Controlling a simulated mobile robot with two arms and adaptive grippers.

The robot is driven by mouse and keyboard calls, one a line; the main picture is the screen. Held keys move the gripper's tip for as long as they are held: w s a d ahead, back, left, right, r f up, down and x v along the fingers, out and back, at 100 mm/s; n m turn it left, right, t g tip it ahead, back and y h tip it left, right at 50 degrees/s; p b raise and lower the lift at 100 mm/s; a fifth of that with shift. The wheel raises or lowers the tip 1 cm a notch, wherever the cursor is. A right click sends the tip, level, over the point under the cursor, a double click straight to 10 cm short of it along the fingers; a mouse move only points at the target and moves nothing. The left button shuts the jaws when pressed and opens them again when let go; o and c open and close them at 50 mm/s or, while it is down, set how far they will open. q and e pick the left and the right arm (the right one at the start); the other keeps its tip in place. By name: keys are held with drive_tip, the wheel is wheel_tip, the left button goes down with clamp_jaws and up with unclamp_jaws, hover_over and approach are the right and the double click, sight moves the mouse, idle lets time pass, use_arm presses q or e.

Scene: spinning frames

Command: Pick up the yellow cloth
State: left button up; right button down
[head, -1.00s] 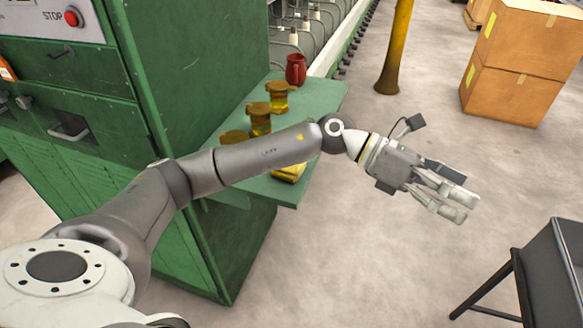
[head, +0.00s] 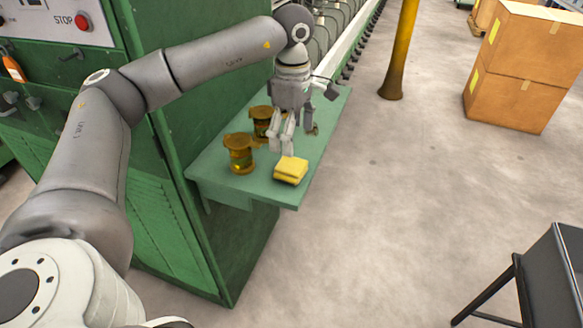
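The yellow cloth (head: 291,170) lies folded near the front right corner of the green shelf (head: 222,178). My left gripper (head: 282,148) points down over the shelf, just behind the cloth in the picture. Its fingers look empty, and a small gap shows between them. I cannot tell whether the fingertips touch the cloth or the shelf. My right gripper does not show.
A green machine cabinet (head: 190,120) borders the shelf on the left. An orange-brown post (head: 401,50) and cardboard boxes (head: 512,108) stand beyond clear floor.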

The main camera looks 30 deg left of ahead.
sight(291, 165)
use_arm(q)
wheel_tip(291, 165, down, 3)
drive_tip(key=shift+r, duration=0.1)
drive_tip(key=f+p, duration=0.1)
drive_tip(key=f, duration=0.1)
drive_tip(key=s+f+p, duration=0.1)
drive_tip(key=f, duration=0.1)
drive_tip(key=shift+p, duration=0.3)
drive_tip(key=shift+w+f, duration=0.1)
drive_tip(key=shift+f, duration=0.6)
drive_tip(key=c, duration=1)
drive_tip(key=shift+c, duration=0.2)
drive_tip(key=shift+r, duration=0.2)
drive_tip(key=shift+r+b, duration=0.55)
drive_tip(key=shift+b, duration=0.05)
drive_tip(key=s+d+r+b, duration=0.3)
drive_tip(key=s+r+b, duration=0.2)
drive_tip(key=s+r, duration=0.6)
drive_tip(key=s, duration=0.2)
drive_tip(key=shift+s+d+r, duration=0.25)
drive_tip(key=shift+s+r, duration=0.05)
drive_tip(key=shift+r, duration=0.05)
